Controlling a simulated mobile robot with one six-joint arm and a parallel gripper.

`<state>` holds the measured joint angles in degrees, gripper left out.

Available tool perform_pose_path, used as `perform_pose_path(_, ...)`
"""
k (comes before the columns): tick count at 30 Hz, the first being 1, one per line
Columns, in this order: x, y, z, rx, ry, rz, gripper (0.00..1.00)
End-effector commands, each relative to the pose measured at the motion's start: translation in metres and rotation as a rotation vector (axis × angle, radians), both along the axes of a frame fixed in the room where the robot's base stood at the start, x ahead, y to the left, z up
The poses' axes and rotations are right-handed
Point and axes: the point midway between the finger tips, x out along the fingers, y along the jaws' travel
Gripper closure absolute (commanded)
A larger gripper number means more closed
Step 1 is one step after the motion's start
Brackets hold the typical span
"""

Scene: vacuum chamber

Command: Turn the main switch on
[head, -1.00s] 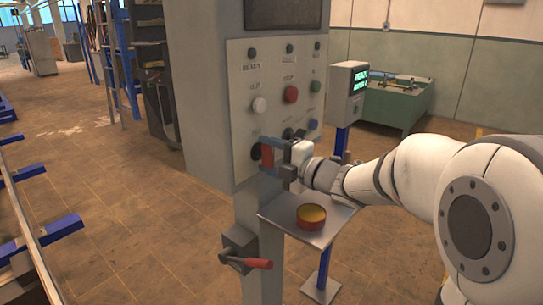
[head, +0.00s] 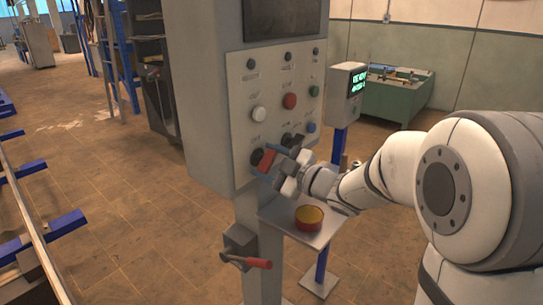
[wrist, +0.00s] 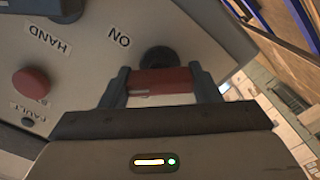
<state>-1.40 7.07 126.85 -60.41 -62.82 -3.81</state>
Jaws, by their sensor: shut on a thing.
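The main switch shows as a red handle (head: 266,161) on a black round base at the lower left of the grey control panel. In the wrist view the same red handle (wrist: 160,82) lies across between my two fingers, with the black base (wrist: 158,58) behind it and an upside-down ON label (wrist: 121,40) close by. My gripper (head: 270,158) is shut on the handle, and its fingers touch both ends of it in the wrist view (wrist: 162,88). The handle is tilted in the head view. My gripper partly hides it and the lower panel.
The panel (head: 241,85) also carries a white button (head: 258,114), a red button (head: 290,101) and several others. A red lever (head: 257,263) sticks out lower on the post. A small display (head: 357,83) stands behind.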

Motion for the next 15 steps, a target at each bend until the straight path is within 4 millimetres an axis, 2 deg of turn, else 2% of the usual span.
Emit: perform_pose_path(15,-0.0004,0.0016,0.0039,0.291,0.373,0.005,0.66)
